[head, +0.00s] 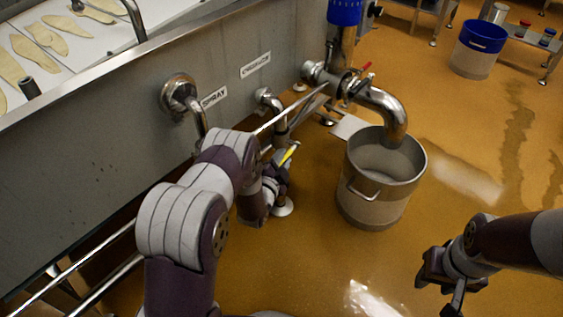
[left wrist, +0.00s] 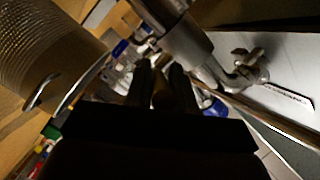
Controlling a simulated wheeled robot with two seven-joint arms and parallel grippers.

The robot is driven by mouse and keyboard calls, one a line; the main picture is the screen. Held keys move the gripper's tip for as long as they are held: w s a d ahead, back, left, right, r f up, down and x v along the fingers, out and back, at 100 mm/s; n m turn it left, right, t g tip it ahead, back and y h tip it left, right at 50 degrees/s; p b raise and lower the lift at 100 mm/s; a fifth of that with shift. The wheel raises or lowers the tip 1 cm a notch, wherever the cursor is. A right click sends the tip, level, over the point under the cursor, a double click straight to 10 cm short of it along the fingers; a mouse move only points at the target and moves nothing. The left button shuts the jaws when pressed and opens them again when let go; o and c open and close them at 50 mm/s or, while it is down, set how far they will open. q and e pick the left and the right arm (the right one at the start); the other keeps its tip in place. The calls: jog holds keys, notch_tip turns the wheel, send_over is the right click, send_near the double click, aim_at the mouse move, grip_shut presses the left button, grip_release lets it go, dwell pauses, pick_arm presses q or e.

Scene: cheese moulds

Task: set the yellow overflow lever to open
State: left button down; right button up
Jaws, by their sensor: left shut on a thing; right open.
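The yellow overflow lever (head: 289,155) sits on a thin steel pipe (head: 270,104) low beside the vat wall and slants up to the right. My left gripper (head: 281,170) is at the lever, shut on it; the fingers cover its lower part. In the left wrist view my left gripper (left wrist: 160,82) has its dark fingers close together, with a dim yellowish piece, the lever (left wrist: 161,97), between them. The lever's pivot is hidden. My right gripper (head: 440,285) is open and empty over the floor at the lower right.
A steel bucket (head: 358,209) stands under the large curved outlet pipe (head: 390,108), which has a red lever (head: 361,79). The spray pipe (head: 180,92) juts from the vat wall (head: 90,160). A blue-rimmed bucket (head: 478,55) is far right. Floor at the right is mostly clear.

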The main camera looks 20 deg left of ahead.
pick_arm(q)
jog(key=shift+w+d+f+n+t+b, duration=0.15)
jog(key=shift+f+n+t+b, duration=0.3)
jog(key=shift+t+b, duration=0.75)
jog(key=shift+w+f+n+t+b, duration=0.2)
jog(key=shift+f+t+b, duration=0.45)
jog(key=shift+b, duration=1.15)
jog(key=shift+w+d+f+n+t+b, duration=0.1)
jog(key=shift+w+f+n+t+b, duration=0.2)
jog(key=shift+f+t+b, duration=0.85)
jog(key=shift+s+r+g+b, duration=0.1)
jog(key=shift+r+g+b, duration=0.25)
jog(key=shift+r, duration=0.2)
jog(key=c, duration=1.1)
grip_release()
jog(key=shift+o, duration=0.2)
jog(key=p+v, duration=0.5)
jog(key=v, duration=0.7)
jog(key=shift+s+p, duration=0.3)
